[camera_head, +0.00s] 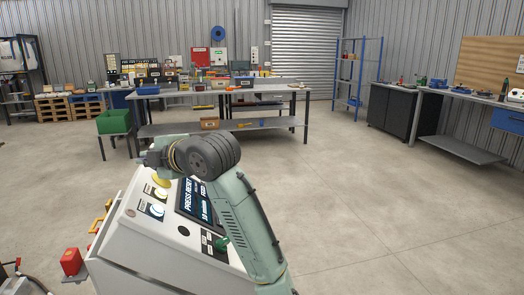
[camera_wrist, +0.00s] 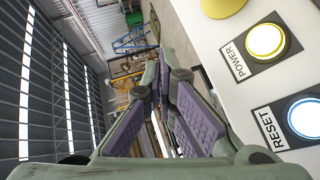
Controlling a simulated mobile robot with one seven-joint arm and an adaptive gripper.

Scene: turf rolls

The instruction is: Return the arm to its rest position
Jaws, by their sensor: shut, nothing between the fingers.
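My arm, grey-green with a black ribbed joint, reaches up over a white control console (camera_head: 165,232) in the head view. My gripper (camera_head: 146,159) is at the arm's far end, just beyond the console's top edge, and small there. In the wrist view my gripper (camera_wrist: 160,80) has its purple-padded fingers converging at the tips, shut and empty. It is beside the console panel. The POWER button (camera_wrist: 266,41) is lit yellow and the RESET button (camera_wrist: 305,118) is lit white-blue. The arm hides part of the console's screen (camera_head: 193,203), which shows "PRESS RESET" in its visible part.
A green knob (camera_head: 221,244) is on the console's lower right. A workbench (camera_head: 225,90) with boxes stands behind, beside a green bin (camera_head: 114,121). A blue shelf rack (camera_head: 358,72) and side benches stand farther right. The concrete floor to the right is clear.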

